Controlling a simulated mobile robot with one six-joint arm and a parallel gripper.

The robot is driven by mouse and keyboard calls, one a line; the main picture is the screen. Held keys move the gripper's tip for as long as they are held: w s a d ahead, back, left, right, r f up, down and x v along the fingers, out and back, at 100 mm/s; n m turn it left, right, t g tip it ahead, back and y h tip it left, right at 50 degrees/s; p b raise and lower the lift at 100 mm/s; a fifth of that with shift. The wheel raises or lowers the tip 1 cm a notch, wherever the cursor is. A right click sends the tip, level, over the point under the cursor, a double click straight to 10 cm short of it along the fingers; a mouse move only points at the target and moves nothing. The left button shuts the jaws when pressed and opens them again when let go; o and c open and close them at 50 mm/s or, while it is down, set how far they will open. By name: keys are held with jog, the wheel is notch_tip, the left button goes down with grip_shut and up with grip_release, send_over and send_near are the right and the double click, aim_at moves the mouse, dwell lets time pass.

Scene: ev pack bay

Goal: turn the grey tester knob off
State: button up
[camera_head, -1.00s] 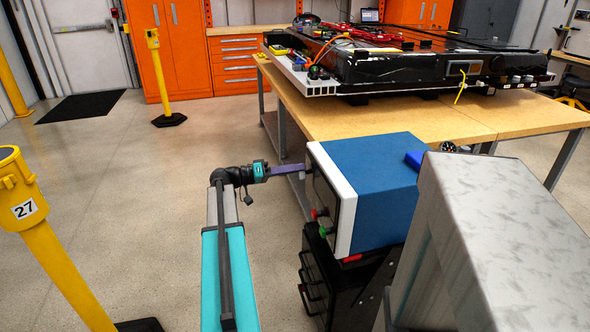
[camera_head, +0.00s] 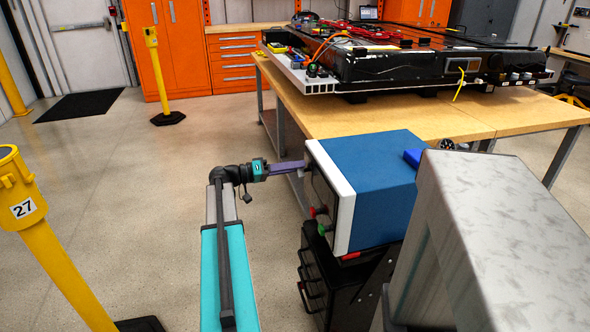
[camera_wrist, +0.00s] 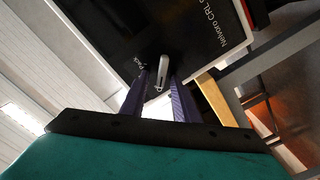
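The tester is a blue box with a white front frame (camera_head: 347,222), standing on a black drawer cabinet. Its black front panel (camera_wrist: 112,38) fills the upper part of the wrist view, with white lettering. The grey knob (camera_wrist: 163,73) is a light, elongated lever on that panel; in the head view it is hidden. My gripper (camera_wrist: 158,82) points at the panel with its two purple fingers on either side of the knob. The fingers look apart, with a gap beside the knob; firm contact is not visible. In the head view my gripper (camera_head: 301,166) reaches the tester's front from the left.
Red (camera_head: 313,212) and green (camera_head: 322,229) parts stick out low on the tester's front. A wooden workbench (camera_head: 400,115) with a black battery pack stands behind. Yellow posts (camera_head: 50,250) stand at left. Floor left of my arm is open.

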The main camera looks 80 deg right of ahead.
jog(key=v, duration=1.3)
jog(key=shift+w+a, duration=0.15)
jog(key=shift+w, duration=0.15)
